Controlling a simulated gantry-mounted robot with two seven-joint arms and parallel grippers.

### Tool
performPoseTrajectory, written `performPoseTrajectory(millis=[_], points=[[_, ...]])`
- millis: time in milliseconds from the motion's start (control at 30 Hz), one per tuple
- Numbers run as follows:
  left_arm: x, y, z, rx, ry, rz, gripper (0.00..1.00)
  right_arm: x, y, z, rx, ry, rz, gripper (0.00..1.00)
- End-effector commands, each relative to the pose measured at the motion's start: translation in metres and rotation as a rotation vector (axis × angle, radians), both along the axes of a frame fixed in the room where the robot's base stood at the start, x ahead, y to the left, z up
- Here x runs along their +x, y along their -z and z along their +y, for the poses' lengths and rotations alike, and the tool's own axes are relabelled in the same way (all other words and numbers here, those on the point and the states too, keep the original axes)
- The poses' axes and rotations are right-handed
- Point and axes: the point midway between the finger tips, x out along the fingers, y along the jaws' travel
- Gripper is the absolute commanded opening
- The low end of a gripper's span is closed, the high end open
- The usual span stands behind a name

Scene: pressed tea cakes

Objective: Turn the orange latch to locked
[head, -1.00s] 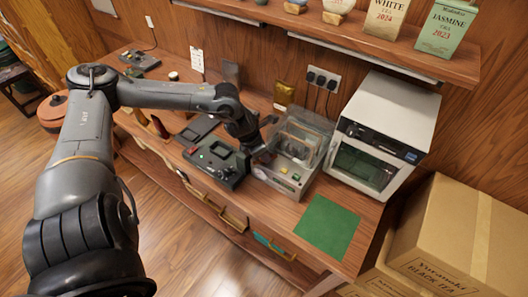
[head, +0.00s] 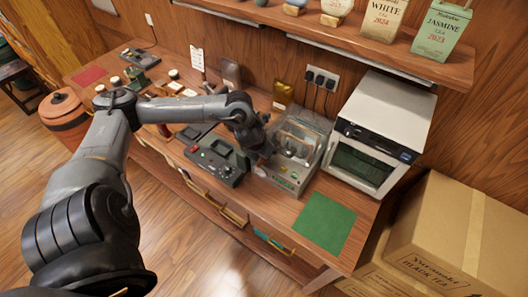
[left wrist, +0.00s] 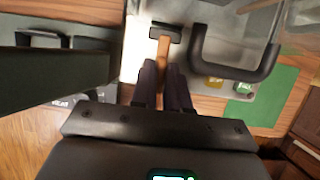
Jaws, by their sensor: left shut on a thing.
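The orange latch (left wrist: 163,52) shows in the left wrist view as a narrow orange-brown bar running down from a black mount (left wrist: 166,31). My left gripper (left wrist: 164,88) has its two dark fingers closed on the bar's lower end. In the head view, my left gripper (head: 264,155) is at the left side of the grey machine with a clear cover (head: 305,143). The latch is hidden there behind the gripper. A black U-shaped handle (left wrist: 237,70) lies just right of the latch in the left wrist view. My right gripper is not in view.
A dark control box (head: 218,165) with coloured buttons stands just left of the machine. A white oven (head: 375,135) stands close on its right. A green mat (head: 324,224) lies bare near the front edge. A shelf (head: 340,38) overhangs the back.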

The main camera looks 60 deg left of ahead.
Motion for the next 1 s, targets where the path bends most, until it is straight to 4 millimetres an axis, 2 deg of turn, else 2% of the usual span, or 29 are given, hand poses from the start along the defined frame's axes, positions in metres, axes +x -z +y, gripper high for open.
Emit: performPoseTrajectory(millis=[367, 400, 533, 867, 1000], points=[[0.0, 0.001, 0.0, -0.001, -0.005, 0.001, 0.0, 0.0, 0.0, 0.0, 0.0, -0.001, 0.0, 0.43], [0.0, 0.001, 0.0, -0.001, -0.005, 0.001, 0.19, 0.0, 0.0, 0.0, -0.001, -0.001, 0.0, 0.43], [0.0, 0.001, 0.0, 0.0, -0.004, 0.0, 0.38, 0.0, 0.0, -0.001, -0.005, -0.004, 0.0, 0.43], [0.0, -0.002, 0.0, 0.0, -0.003, 0.0, 0.38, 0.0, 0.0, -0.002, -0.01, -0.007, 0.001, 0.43], [-0.003, -0.012, -0.001, 0.002, -0.003, -0.002, 0.38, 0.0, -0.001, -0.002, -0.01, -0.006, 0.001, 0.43]])
